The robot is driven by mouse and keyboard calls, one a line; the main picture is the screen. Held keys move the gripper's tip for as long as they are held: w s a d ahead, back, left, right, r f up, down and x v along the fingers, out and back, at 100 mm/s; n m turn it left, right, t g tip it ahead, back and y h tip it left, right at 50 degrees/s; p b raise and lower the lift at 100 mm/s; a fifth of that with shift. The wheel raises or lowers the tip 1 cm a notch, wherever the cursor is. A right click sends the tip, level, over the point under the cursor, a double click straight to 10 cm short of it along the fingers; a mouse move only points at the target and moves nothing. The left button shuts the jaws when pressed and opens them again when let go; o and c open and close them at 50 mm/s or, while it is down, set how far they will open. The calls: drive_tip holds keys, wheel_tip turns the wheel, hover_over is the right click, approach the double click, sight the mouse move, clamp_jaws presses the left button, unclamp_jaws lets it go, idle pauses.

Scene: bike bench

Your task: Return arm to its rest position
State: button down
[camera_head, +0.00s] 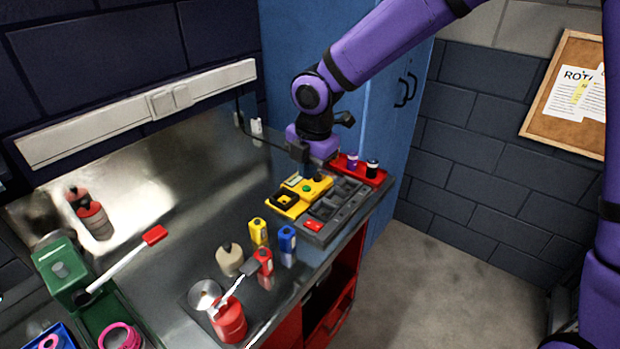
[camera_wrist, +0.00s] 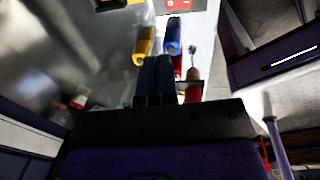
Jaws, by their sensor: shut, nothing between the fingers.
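My purple arm reaches in from the top right of the head view and bends down at the elbow over the far right end of the bench. My gripper (camera_head: 306,168) points down there, above or close to the yellow device (camera_head: 301,196); the gap cannot be judged. In the wrist view the two dark fingers of my gripper (camera_wrist: 156,60) are together, with nothing seen between them. My fingertips are partly hidden in the head view.
A red holder (camera_head: 358,170) stands behind the tray. A blue cabinet (camera_head: 384,107) is close behind my arm. Floor (camera_head: 440,255) at right is clear.

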idle(0.3)
drive_tip(key=s+d+r+m+t+h, duration=0.1)
drive_tip(key=s+d+r+m+h, duration=0.15)
drive_tip(key=d+r+m, duration=0.55)
drive_tip(key=s+d+r+m+t+h, duration=0.1)
drive_tip(key=s+d+r+m, duration=0.4)
drive_tip(key=d, duration=0.5)
drive_tip(key=s+d+r+m+t+y, duration=0.1)
drive_tip(key=s+d+r+m, duration=0.2)
drive_tip(key=s+d+m, duration=0.3)
drive_tip(key=s+d+r+m+t+y, duration=0.1)
drive_tip(key=s+d+r+m, duration=0.3)
drive_tip(key=s+m, duration=0.5)
drive_tip(key=shift+s+d, duration=0.6)
drive_tip(key=shift+d, duration=0.4)
